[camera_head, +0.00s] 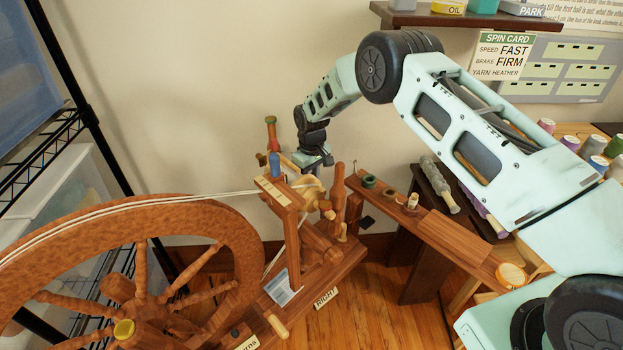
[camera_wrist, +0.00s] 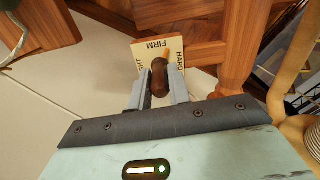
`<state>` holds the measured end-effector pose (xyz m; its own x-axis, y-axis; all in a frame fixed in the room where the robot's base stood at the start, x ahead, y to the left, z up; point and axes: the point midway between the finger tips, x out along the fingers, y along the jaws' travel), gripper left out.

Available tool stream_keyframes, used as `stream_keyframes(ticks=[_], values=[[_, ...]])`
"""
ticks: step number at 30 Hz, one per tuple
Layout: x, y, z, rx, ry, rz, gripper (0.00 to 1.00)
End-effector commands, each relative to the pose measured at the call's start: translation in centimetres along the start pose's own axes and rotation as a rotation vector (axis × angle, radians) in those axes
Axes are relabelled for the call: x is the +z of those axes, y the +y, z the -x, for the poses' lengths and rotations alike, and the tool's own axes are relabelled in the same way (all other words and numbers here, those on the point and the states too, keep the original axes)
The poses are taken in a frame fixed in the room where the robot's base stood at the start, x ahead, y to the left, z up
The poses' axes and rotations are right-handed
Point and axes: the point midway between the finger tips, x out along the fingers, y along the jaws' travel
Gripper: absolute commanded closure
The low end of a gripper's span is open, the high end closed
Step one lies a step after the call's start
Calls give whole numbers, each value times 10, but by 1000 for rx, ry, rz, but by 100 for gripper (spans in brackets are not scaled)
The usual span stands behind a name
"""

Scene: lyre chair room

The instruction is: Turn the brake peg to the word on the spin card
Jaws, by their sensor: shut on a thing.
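The spin card (camera_head: 502,56) on the right wall reads speed FAST, brake FIRM, yarn HEATHER. In the wrist view the dark brown brake peg (camera_wrist: 159,77) stands over a pale square plate (camera_wrist: 176,46) lettered FIRM at the far edge and HARD at the right; the left word is partly hidden. A small orange pointer (camera_wrist: 167,51) by the peg points toward the FIRM edge, slightly to the HARD side. My gripper (camera_wrist: 160,88) is shut on the peg, one finger on each side. In the head view my gripper (camera_head: 318,158) is behind the spinning wheel's upper parts, its fingertips hidden.
The large wooden drive wheel (camera_head: 180,217) fills the lower left, its cord running to the flyer posts. A wooden arm with small pots (camera_head: 369,182) extends right. Yarn cones (camera_head: 597,163) stand at the right. A wire shelf (camera_head: 38,150) is at the left.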

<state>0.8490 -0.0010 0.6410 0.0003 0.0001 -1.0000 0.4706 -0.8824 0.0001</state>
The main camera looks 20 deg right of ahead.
Motion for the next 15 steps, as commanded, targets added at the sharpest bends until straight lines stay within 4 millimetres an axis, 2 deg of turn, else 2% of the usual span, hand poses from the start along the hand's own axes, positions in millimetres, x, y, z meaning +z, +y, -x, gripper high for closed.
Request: stream_keyframes(ticks=[13, 14, 15], values=[[1, 0, 0, -1, -2, 8, 100], [1, 0, 0, -1, -2, 8, 75], [1, 0, 0, 0, -2, 8, 64]])
